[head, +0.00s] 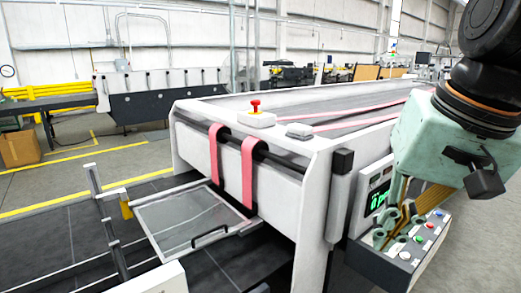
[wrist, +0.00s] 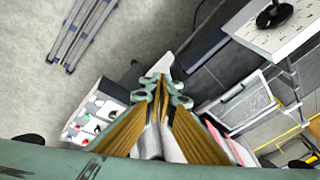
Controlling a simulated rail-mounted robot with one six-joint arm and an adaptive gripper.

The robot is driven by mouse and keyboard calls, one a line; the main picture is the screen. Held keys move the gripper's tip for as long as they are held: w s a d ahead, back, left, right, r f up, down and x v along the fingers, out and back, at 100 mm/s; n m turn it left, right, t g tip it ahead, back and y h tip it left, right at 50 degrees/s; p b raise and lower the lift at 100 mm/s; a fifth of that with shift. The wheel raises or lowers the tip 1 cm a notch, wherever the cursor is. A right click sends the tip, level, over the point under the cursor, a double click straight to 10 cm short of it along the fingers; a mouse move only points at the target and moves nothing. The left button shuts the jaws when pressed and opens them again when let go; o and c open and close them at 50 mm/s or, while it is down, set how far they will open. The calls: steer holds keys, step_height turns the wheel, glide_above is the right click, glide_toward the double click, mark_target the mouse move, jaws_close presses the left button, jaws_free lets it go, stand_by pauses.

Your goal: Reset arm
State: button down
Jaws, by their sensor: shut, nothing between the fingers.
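My gripper (head: 388,232) is at the right of the head view, with its green body and brass-coloured fingers pointing down. The fingers are shut with nothing between them. They are in front of the control box (head: 408,252), which has a row of coloured buttons and a lit green display (head: 379,197) above it. I cannot tell if they touch the box. In the wrist view my gripper (wrist: 158,82) reaches up from the bottom edge, its fingertips close together. The button panel (wrist: 95,112) shows to the left of the fingers there.
The folder gluer (head: 290,170) fills the middle, with pink belts (head: 247,170) and a red emergency stop (head: 255,106) on top. A glass-topped tray (head: 188,222) juts out at its front. A cardboard box (head: 20,147) stands far left. Open floor (wrist: 40,85) shows at the wrist view's left.

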steer(key=s+f+n+h+b, duration=0.1)
steer(key=s+f+n, duration=0.2)
steer(key=s, duration=0.9)
steer(key=shift+s+f, duration=0.15)
steer(key=shift+f, duration=0.7)
steer(key=shift+d, duration=0.1)
